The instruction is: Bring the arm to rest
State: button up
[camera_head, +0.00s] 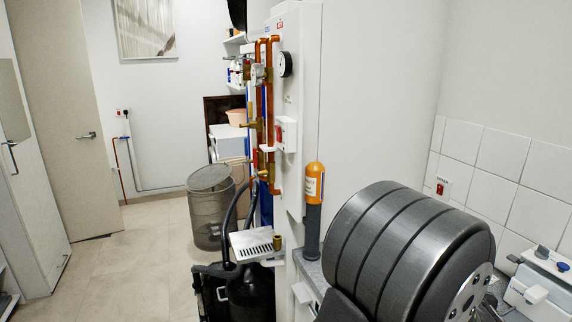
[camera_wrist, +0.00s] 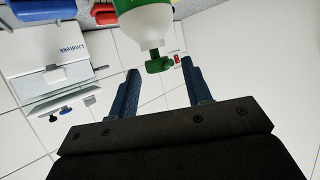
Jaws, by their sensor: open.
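My gripper (camera_wrist: 160,65) shows in the wrist view with its two dark blue fingers spread wide apart. It is open, and nothing touches the inner faces of the fingers. A white and green bottle (camera_wrist: 148,24) shows past the fingertips at the top of the wrist view. Its green nozzle (camera_wrist: 155,62) appears in the gap between the tips, but I cannot tell how far off it is. In the head view a large dark grey arm part of mine fills the lower right, and my gripper is not seen there.
A white panel (camera_head: 300,110) with copper pipes (camera_head: 274,100) stands at the centre. An orange-topped cylinder (camera_head: 315,180) is just left of my arm. A mesh bin (camera_head: 210,205) stands on the floor, which is clear further left. A white device (camera_wrist: 72,66) sits left in the wrist view.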

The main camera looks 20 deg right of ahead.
dwell(0.3)
jog(key=shift+s+a+f, duration=0.15)
jog(key=shift+s+f, duration=0.05)
jog(key=shift+f, duration=0.8)
jog(key=v, duration=1.2)
jog(key=x, duration=1.2)
jog(key=shift+w+d, duration=0.2)
jog(key=shift+w, duration=0.05)
jog(key=r, duration=0.2)
jog(key=s+r, duration=0.1)
jog(key=r, duration=0.2)
jog(key=s+d+r+m+g+h, duration=0.1)
jog(key=s+r+m+g+h, duration=0.1)
jog(key=s, duration=0.7)
jog(key=s+d+r+m+g+h, duration=0.2)
jog(key=s+r+m+g, duration=0.3)
jog(key=s+r, duration=0.2)
jog(key=shift+s+m+g, duration=0.3)
jog(key=shift+s+g, duration=0.1)
jog(key=shift+s, duration=0.9)
